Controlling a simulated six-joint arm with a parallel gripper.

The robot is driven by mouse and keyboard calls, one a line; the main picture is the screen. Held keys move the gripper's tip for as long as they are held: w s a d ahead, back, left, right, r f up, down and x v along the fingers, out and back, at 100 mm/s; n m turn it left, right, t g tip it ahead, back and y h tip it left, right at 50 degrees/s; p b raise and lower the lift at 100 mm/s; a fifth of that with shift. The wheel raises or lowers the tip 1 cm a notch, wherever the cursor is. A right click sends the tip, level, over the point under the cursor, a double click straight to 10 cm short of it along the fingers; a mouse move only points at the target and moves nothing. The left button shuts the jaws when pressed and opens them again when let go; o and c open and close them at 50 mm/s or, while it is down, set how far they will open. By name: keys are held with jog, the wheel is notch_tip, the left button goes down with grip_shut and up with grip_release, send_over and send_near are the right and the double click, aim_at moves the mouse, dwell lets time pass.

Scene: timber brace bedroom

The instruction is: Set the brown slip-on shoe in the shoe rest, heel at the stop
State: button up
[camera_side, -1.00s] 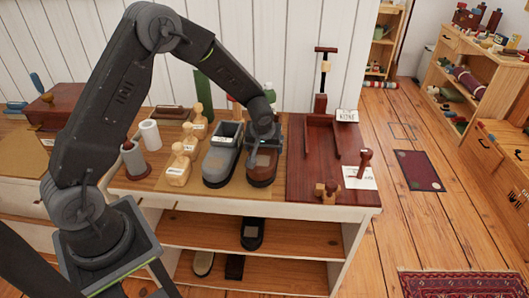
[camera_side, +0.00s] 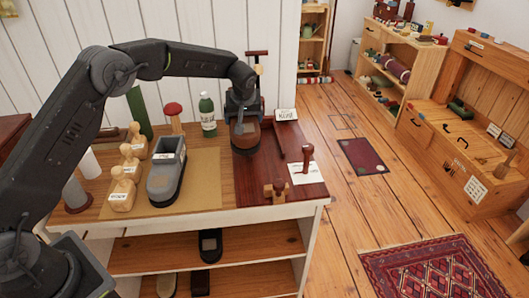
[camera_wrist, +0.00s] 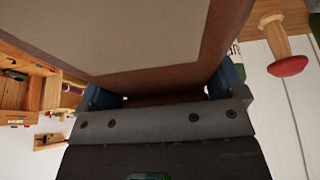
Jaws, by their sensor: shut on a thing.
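The brown slip-on shoe (camera_side: 245,139) is in my gripper (camera_side: 243,115), over the left part of the dark red shoe rest (camera_side: 246,186). In the wrist view the shoe (camera_wrist: 190,50) fills the top, between the two blue fingers of my gripper (camera_wrist: 165,88). The shoe points toward the front of the bench in the side view. The rest has raised rails and a tall post (camera_side: 257,66) at the back. My gripper hides the heel and the stop, and I cannot tell whether the sole touches the rest.
A grey shoe (camera_side: 164,182) stands on the tan mat (camera_side: 200,195) to the left. A green bottle (camera_side: 208,114) and a red-capped peg (camera_side: 173,110) stand behind. A stamp (camera_side: 308,160) on white paper and a wooden knob piece (camera_side: 275,191) are at the right front.

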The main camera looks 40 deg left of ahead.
jog(key=w+d, duration=0.5)
jog(key=f, duration=0.9)
jog(key=shift+w+a+f, duration=0.15)
jog(key=shift+a+f, duration=0.05)
jog(key=shift+f, duration=0.2)
jog(key=shift+f, duration=0.1)
